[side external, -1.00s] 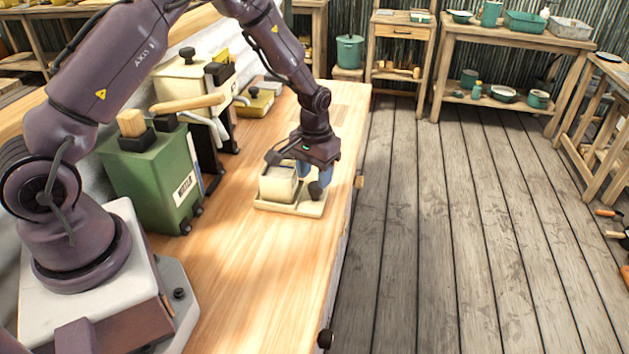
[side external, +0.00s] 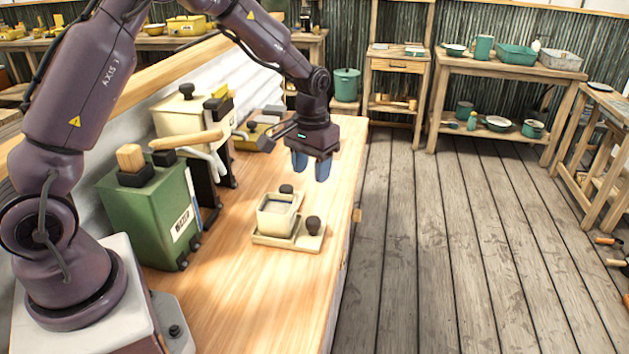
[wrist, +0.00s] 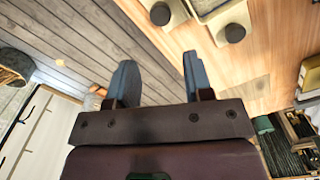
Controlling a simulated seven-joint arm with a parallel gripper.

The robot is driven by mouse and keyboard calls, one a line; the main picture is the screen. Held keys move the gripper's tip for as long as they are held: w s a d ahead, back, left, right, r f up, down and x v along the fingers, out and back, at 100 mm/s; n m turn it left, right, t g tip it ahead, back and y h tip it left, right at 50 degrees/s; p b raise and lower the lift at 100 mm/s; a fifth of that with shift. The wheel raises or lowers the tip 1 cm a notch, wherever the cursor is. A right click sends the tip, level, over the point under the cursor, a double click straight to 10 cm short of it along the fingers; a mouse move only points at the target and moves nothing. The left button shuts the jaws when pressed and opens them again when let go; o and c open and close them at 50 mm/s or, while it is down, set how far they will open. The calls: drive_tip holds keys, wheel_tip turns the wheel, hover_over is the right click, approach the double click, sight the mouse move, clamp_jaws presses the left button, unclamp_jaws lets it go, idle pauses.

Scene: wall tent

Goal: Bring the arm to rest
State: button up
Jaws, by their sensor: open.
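My gripper (side external: 311,168) hangs in the air above the wooden bench, fingers pointing down, open and empty. Its two blue-grey fingers also show apart in the wrist view (wrist: 160,82). A cream square container (side external: 276,217) sits on a cream tray (side external: 262,241) on the bench, below and in front of my gripper and apart from it. A dark knob (side external: 313,225) stands at the tray's right, and another dark knob (side external: 286,189) shows behind the container. In the wrist view the tray's edge and both knobs are at the top, partly cut off.
A green machine (side external: 155,213) and a cream machine (side external: 195,115) with a wooden handle stand along the bench's left. A yellow box (side external: 252,137) is behind them. The bench's right edge drops to the plank floor (side external: 430,240). The bench front is clear.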

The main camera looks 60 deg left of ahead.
drive_tip(key=s+d+r+m+t, duration=0.2)
drive_tip(key=s+d+r, duration=0.2)
drive_tip(key=s+r, duration=0.5)
drive_tip(key=s+d+r+m+t, duration=0.1)
drive_tip(key=s+d+r+t, duration=0.2)
drive_tip(key=s+r, duration=0.6)
drive_tip(key=s+d, duration=0.1)
drive_tip(key=s, duration=0.3)
drive_tip(key=shift+s+r+m+t, duration=0.15)
drive_tip(key=shift+s+m+t, duration=0.15)
drive_tip(key=shift+s+m, duration=0.1)
